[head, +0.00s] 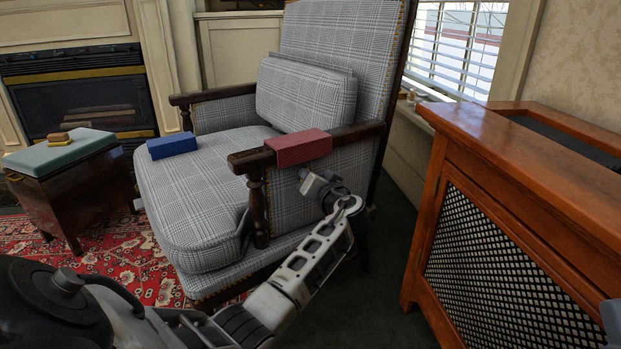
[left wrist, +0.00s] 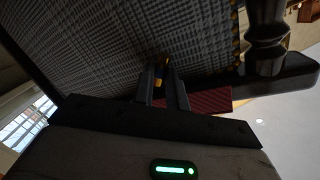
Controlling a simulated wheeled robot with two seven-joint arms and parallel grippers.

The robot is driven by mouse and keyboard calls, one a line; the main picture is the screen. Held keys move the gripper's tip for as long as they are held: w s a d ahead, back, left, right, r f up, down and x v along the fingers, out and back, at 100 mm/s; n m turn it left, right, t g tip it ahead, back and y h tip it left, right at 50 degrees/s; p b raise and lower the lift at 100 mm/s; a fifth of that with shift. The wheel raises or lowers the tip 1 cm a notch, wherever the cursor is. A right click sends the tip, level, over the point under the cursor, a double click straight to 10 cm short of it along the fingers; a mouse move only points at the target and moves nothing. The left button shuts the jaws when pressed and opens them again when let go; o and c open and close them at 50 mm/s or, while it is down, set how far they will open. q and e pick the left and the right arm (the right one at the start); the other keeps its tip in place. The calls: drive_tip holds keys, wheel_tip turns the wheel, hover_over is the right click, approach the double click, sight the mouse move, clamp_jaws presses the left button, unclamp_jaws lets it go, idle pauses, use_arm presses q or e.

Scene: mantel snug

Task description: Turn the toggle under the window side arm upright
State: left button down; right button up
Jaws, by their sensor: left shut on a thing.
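The plaid armchair (head: 210,190) has a dark wooden window side arm (head: 350,135) with a red box (head: 300,147) lying across it. My left gripper (head: 308,180) is just below that arm, beside the chair's plaid side panel. In the left wrist view my left gripper (left wrist: 163,90) is shut on a small yellow and dark piece (left wrist: 161,74), which appears to be the toggle. It lies against the plaid panel, mostly hidden between the fingers, and I cannot tell its tilt. In the head view I cannot make out the toggle.
A wooden cabinet (head: 520,170) with a mesh front stands close at the right. A turned post (head: 257,205) supports the arm's front. A blue box (head: 172,145) lies on the seat. A footstool (head: 60,155) stands at the left. Dark floor is free between chair and cabinet.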

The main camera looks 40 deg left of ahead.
use_arm(q)
drive_tip(key=shift+s+f+n+t+y, duration=0.1)
drive_tip(key=shift+n+t+y, duration=0.15)
drive_tip(key=shift+n, duration=1.45)
drive_tip(key=shift+s+n+t+y, duration=0.15)
drive_tip(key=shift+n+y, duration=0.1)
drive_tip(key=shift+n, duration=1.45)
use_arm(e)
drive_tip(key=shift+f, duration=0.1)
use_arm(q)
drive_tip(key=shift+w, duration=0.1)
drive_tip(key=c, duration=1.4)
unclamp_jaws()
drive_tip(key=p+v, duration=0.2)
drive_tip(key=v, duration=0.5)
drive_tip(key=shift+d, duration=0.25)
use_arm(e)
drive_tip(key=f+m+h, duration=0.1)
drive_tip(key=w+f+m+h, duration=0.1)
drive_tip(key=m, duration=0.1)
drive_tip(key=f+m+h, duration=0.1)
drive_tip(key=h, duration=0.1)
drive_tip(key=shift+w+d+m, duration=0.15)
drive_tip(key=shift+w+m, duration=0.1)
drive_tip(key=shift+m, duration=0.05)
